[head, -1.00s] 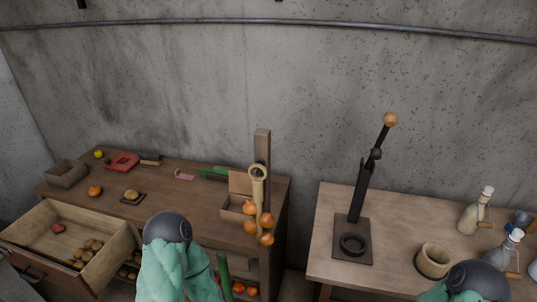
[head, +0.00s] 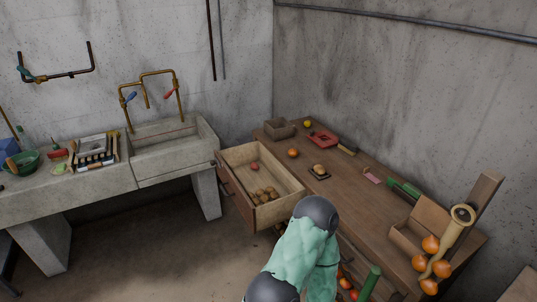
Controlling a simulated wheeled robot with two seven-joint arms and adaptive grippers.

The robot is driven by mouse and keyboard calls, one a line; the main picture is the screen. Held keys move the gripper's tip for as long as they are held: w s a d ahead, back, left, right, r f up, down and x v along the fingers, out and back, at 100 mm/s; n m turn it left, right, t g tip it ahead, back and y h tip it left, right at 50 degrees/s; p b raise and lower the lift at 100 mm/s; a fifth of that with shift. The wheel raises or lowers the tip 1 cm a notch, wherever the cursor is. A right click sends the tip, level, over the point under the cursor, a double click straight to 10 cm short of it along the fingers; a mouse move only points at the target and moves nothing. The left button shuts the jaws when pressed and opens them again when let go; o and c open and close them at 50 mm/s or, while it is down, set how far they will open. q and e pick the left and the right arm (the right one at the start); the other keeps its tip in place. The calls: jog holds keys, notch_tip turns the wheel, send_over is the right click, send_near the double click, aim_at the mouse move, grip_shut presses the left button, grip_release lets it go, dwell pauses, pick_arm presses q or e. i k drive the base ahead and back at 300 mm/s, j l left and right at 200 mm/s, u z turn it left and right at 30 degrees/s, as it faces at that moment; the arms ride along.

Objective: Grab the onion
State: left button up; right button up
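A bunch of orange, onion-like bulbs (head: 429,264) hangs on a pale braid (head: 461,218) by a wooden post at the right end of the wooden counter. A single orange round thing (head: 293,153) lies on the counter, and a small brownish bulb or bun (head: 319,169) sits on a dark little board. I cannot tell for sure which of these is the onion. One of my green-sleeved arms shows at the bottom centre, in front of the counter. Neither gripper's fingers show.
An open drawer (head: 232,163) holds several potato-like lumps and a red piece, and sticks out from the counter (head: 385,218). A green upright cylinder (head: 370,283) stands beside my arm. A stone sink (head: 174,165) is at the left. Floor between them is clear.

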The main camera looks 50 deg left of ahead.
aim_at(293, 152)
jog(key=u, duration=1.5)
jog(key=i+j, duration=0.65)
jog(key=i+j+z, duration=0.1)
jog(key=i+j, duration=0.55)
jog(key=j, duration=0.2)
